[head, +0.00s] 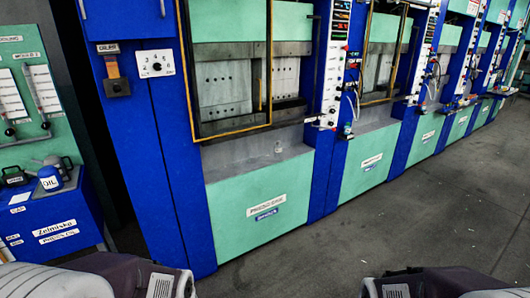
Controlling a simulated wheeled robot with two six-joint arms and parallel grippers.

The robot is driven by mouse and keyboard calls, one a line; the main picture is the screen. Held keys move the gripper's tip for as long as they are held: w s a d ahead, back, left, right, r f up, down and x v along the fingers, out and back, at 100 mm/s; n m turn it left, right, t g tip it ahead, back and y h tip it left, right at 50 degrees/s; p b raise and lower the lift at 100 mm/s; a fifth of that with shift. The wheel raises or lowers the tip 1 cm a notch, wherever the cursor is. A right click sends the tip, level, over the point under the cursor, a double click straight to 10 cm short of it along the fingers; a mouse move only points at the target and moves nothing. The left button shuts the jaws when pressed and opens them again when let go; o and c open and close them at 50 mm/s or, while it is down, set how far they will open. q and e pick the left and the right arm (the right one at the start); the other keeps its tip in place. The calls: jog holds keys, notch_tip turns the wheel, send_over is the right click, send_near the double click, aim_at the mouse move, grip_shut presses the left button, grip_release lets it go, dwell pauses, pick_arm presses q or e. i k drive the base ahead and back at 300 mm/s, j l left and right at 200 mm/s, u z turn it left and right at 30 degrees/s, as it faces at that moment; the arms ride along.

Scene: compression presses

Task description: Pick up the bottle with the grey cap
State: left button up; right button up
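A blue and white bottle labelled "OIL" (50,181) stands on top of the blue cabinet (60,216) at the left of the head view. Its top looks greyish, but its cap is too small to tell clearly. A small clear or pale bottle-like object (278,148) stands on the grey ledge of the nearest press; its cap colour cannot be made out. Parts of my two arms show along the bottom edge. Neither gripper is in view.
A dark can (14,176) and a grey can-like vessel (64,166) stand close around the OIL bottle. Blue and green presses (250,190) run in a row to the right. The grey floor (420,210) in front of them is clear.

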aim_at(277, 155)
jog(key=i+u, duration=0.1)
jog(key=i, duration=0.4)
jog(key=i+l, duration=0.1)
jog(key=i, duration=0.35)
jog(key=i+u, duration=0.15)
jog(key=i, duration=0.35)
jog(key=i+l+u, duration=0.1)
jog(key=i, duration=0.35)
jog(key=i+l+u, duration=0.1)
jog(key=i+l, duration=0.15)
jog(key=i, duration=0.25)
jog(key=i+l, duration=0.2)
jog(key=i, duration=0.25)
jog(key=u, duration=0.05)
